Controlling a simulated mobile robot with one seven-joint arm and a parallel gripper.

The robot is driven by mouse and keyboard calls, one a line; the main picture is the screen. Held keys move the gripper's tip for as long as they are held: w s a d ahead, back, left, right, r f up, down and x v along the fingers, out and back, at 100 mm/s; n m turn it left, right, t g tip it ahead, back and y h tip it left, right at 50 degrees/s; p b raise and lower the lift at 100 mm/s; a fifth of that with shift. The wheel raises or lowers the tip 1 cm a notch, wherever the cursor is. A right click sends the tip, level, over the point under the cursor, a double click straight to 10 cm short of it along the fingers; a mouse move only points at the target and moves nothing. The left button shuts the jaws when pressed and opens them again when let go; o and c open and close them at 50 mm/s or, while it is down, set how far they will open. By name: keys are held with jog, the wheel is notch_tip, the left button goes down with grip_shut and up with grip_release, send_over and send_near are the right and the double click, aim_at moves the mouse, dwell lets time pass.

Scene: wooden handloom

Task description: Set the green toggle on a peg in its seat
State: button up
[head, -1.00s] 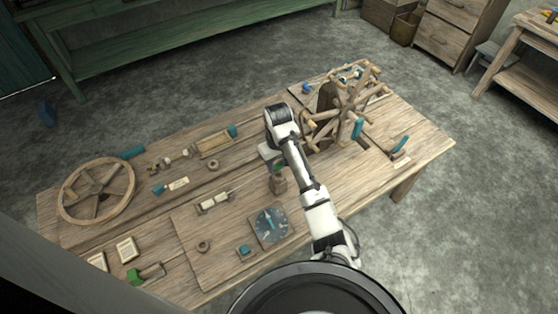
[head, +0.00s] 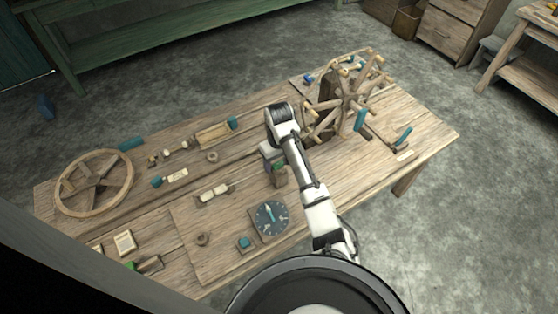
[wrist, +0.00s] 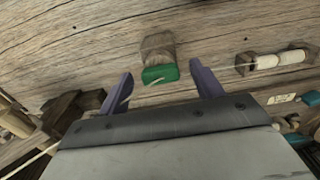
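The green toggle (wrist: 160,74) shows in the wrist view at the end of a small wooden post or block (wrist: 157,46). In the head view the green toggle (head: 278,167) sits at the top of the upright block (head: 279,180), just below my gripper (head: 270,154). In the wrist view my gripper (wrist: 163,84) is open, one finger on each side of the toggle, with visible gaps. I cannot tell whether the toggle is fully seated; the peg is hidden.
A dial plate (head: 271,217) lies in front of the block. A white spool (head: 213,193) lies to its left, with a thin cord toward the block in the wrist view. A spoked wooden reel (head: 347,100) stands close on the right. Bare tabletop lies right of my arm.

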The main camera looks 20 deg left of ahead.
notch_tip(320, 180, up, 14)
jog(key=p, duration=0.3)
jog(key=shift+p, duration=0.4)
jog(key=shift+f, duration=0.1)
dwell(1.0)
